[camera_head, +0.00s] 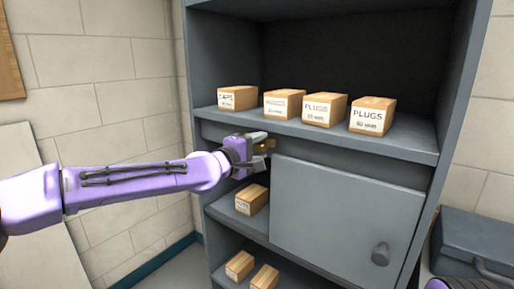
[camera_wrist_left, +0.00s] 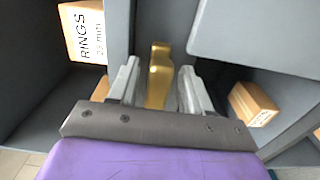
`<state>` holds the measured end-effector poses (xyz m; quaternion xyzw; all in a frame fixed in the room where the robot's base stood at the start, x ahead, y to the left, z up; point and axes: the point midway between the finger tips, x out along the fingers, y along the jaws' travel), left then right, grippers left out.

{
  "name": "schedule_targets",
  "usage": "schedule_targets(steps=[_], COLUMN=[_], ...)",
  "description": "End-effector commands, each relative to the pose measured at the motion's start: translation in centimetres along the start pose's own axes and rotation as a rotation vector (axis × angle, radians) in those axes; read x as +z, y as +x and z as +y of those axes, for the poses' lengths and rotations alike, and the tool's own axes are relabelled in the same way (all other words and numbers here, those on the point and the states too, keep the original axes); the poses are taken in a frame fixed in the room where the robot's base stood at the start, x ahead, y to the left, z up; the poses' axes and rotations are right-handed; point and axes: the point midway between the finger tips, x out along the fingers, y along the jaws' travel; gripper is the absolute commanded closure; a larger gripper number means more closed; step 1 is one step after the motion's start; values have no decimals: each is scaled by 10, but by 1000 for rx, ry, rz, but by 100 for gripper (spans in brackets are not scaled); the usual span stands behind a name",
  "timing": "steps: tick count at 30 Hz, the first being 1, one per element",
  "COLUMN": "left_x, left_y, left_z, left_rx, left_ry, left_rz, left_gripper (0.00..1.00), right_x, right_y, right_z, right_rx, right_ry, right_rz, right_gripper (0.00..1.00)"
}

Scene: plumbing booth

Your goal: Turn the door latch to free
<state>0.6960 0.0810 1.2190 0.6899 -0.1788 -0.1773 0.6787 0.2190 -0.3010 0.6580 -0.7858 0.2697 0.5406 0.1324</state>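The brass door latch (camera_wrist_left: 160,75) is a small flat piece standing between the two fingers of my left gripper (camera_wrist_left: 155,88) in the left wrist view. Narrow gaps show between it and the fingers, so the gripper is open around it. In the head view my left gripper (camera_head: 262,146) is at the shelf edge above the door's upper left corner, and hides most of the latch (camera_head: 267,145). The grey door (camera_head: 335,205) with a round knob (camera_head: 381,254) covers the right part of the compartment below. My right gripper is not in view.
Several boxes, one a PLUGS box (camera_head: 371,116), stand on the upper shelf (camera_head: 400,145). A box (camera_head: 252,199) sits in the opening left of the door, and two more on the bottom shelf. A grey-blue toolbox (camera_head: 478,245) is at right.

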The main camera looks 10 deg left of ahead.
Motion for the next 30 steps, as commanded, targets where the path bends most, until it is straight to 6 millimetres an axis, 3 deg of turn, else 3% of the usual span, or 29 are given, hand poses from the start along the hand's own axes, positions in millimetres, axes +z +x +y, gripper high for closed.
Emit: schedule_targets(steps=[5,12,16,21,30], left_x=[-1,-1,-1,-1,-4], left_y=[-14,-72,-94,-106,-106], left_z=[0,-1,0,0,2], left_rx=[4,4,3,0,13], left_ry=[1,0,0,1,30], left_rz=[1,1,1,0,19], left_gripper=[51,51,51,51,51], right_x=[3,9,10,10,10], right_y=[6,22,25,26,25], right_z=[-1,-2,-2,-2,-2], right_rx=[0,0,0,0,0], right_ry=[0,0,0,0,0], right_rz=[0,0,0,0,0], right_gripper=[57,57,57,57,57])
